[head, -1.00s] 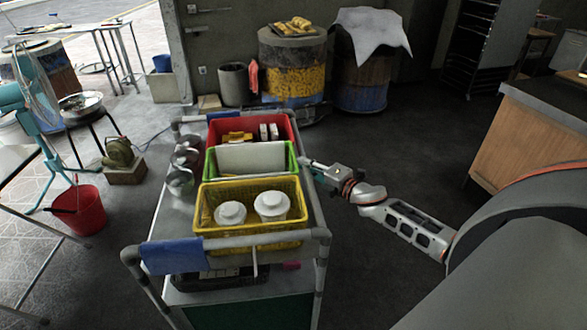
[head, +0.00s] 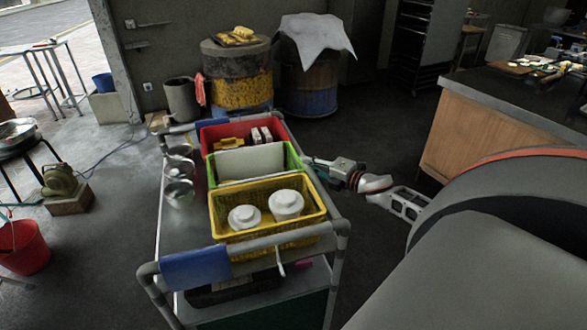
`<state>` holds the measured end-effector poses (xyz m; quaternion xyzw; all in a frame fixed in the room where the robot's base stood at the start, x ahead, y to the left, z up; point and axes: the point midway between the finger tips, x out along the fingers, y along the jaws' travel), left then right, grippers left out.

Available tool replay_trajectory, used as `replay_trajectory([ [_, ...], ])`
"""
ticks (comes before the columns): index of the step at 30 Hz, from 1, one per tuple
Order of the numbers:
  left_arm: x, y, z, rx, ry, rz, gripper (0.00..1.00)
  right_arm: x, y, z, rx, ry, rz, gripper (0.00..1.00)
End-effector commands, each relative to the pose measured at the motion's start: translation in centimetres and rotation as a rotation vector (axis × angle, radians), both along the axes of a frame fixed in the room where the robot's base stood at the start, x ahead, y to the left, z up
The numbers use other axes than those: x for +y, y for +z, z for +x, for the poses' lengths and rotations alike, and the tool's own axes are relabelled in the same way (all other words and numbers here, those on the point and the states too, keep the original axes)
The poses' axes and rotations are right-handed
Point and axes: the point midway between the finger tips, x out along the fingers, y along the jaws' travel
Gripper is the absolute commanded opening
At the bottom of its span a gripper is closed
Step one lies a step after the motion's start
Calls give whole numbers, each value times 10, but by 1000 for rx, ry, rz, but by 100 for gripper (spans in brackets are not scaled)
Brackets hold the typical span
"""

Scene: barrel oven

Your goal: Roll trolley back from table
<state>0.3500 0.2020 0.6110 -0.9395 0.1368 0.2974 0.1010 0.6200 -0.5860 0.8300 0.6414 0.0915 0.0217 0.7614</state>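The trolley (head: 178,222) stands in front of me, a grey pipe-framed cart with a blue wrap (head: 196,267) on its near handle rail. On its top are a red crate (head: 205,138), a green crate (head: 293,158) and a yellow basket (head: 268,236) with two white lidded pots (head: 286,204). My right gripper (head: 309,161) reaches in from the right to the trolley's right side, level with the green crate. Its fingertips are too small and partly hidden to tell whether they grip the frame. My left gripper is out of view.
A wooden counter (head: 480,145) with a dark top stands at the right. Two barrels (head: 237,75) (head: 308,88) stand behind the trolley. The floor between trolley and counter is clear.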

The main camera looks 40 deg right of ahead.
Motion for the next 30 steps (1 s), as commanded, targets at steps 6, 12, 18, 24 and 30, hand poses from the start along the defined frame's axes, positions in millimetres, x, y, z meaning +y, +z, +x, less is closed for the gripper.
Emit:
replay_trajectory([
  [6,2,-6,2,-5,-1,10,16,-40,-4,-18,5,-9,-6,0],
  [12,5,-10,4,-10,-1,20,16,-70,-3,-32,3,-7,-4,0],
  [18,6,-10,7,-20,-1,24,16,-91,-2,-42,3,-5,-3,0],
  [24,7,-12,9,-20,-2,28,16,-102,0,-48,0,-4,-2,0],
  [30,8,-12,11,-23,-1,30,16,-106,1,-49,-1,-3,-2,0],
])
